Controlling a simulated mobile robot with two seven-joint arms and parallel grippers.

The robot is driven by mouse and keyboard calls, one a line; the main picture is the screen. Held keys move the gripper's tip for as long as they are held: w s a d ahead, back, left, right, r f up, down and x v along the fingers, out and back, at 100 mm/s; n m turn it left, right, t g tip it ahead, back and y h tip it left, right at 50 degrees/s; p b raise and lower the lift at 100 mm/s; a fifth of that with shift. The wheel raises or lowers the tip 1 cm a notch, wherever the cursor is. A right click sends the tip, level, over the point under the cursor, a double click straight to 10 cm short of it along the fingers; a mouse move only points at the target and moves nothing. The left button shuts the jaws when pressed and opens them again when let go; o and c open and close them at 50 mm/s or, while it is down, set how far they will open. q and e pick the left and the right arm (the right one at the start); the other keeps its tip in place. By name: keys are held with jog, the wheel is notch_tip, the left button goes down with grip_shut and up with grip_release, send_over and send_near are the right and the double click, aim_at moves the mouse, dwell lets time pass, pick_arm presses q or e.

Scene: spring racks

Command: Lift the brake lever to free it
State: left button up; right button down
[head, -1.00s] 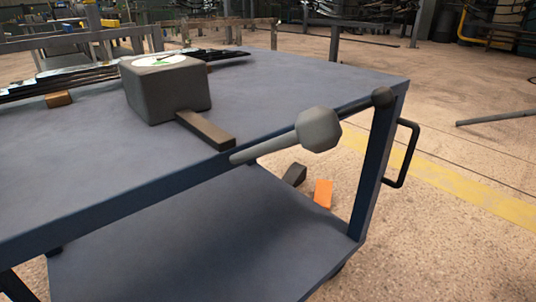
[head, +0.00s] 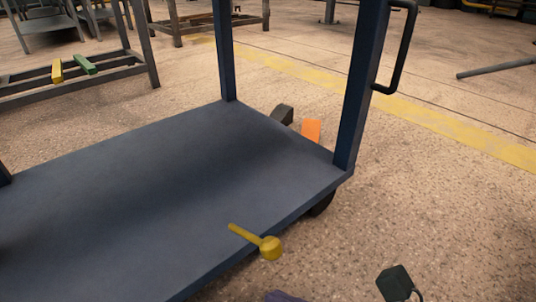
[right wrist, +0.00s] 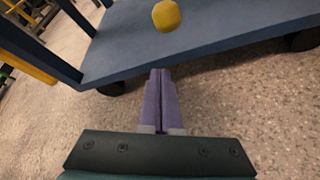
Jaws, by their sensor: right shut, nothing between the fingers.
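The brake lever (head: 252,239) is yellow with a round knob and sticks out over the near edge of the cart's lower shelf (head: 150,200). Its knob (right wrist: 166,15) also shows at the top of the right wrist view. My right gripper (head: 285,297) shows only as purple fingertips at the bottom edge of the head view, below the knob and apart from it. In the right wrist view its purple fingers (right wrist: 160,75) are shut with nothing between them, and they point toward the shelf below the knob. My left gripper is out of view.
A blue cart leg (head: 362,85) with a black handle (head: 405,45) rises on the right. A caster (head: 321,203) is under the shelf corner. An orange piece (head: 311,130) and a dark wedge (head: 283,114) are behind the shelf.

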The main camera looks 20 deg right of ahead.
aim_at(272, 258)
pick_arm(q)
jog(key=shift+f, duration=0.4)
pick_arm(e)
jog(key=w+r, duration=0.2)
jog(key=w, duration=0.1)
jog(key=shift+w+d+r, duration=0.1)
jog(key=shift+w+d, duration=0.1)
jog(key=shift+w, duration=0.05)
jog(key=shift+a, duration=0.1)
jog(key=shift+w+r+p, duration=0.25)
jog(key=shift+r+p, duration=0.7)
jog(key=shift+p, duration=0.1)
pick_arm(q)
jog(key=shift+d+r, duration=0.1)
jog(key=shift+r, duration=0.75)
pick_arm(e)
jog(key=shift+f, duration=0.2)
jog(key=shift+d, duration=0.2)
